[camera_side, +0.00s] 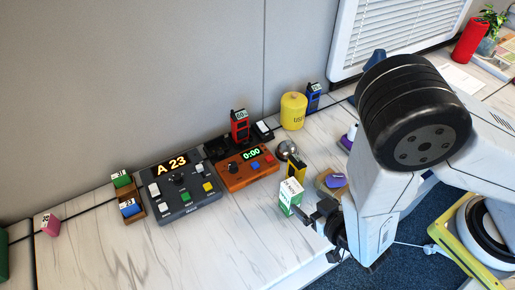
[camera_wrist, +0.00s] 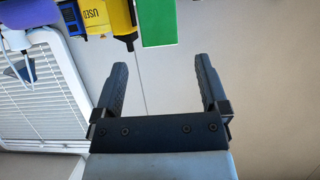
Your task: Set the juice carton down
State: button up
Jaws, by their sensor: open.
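The juice carton (camera_side: 289,198), white with a green side, stands upright on the marble-patterned table near its front edge in the side view. My gripper (camera_side: 311,213) is just to its right, with the fingers toward it. In the wrist view my gripper (camera_wrist: 161,65) is open, with nothing between its two fingers. A green face (camera_wrist: 157,22), likely the carton's side, shows beyond the fingertips at the top. The rest of the carton is cut off there.
An orange timer box (camera_side: 248,168) and a grey control panel (camera_side: 182,191) lie to the left. A yellow canister (camera_side: 293,111) stands behind. A metal ball (camera_side: 287,148) and a small yellow object (camera_side: 297,167) are close behind the carton. The table's front left is clear.

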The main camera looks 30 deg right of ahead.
aim_at(293, 179)
jog(key=shift+w, duration=0.1)
dwell(0.3)
jog(key=shift+w+d+r+m+g, duration=0.15)
jog(key=shift+w+m+g, duration=0.25)
jog(key=shift+w+g, duration=0.3)
jog(key=w+r+g, duration=0.1)
jog(key=w+d+g, duration=0.1)
jog(key=g, duration=0.1)
jog(key=shift+w+r+m, duration=0.3)
jog(key=shift+w+r, duration=0.1)
jog(key=s+d+r+g, duration=0.1)
jog(key=d+r+g, duration=0.2)
jog(key=d+r, duration=0.3)
jog(key=s+d+r+n+g, duration=0.1)
jog(key=s+d+r+g, duration=0.1)
jog(key=d+r, duration=0.4)
jog(key=d+g, duration=0.1)
jog(key=d, duration=0.3)
jog(key=shift+d+g, duration=0.3)
jog(key=shift+d, duration=0.1)
jog(key=shift+s, duration=0.1)
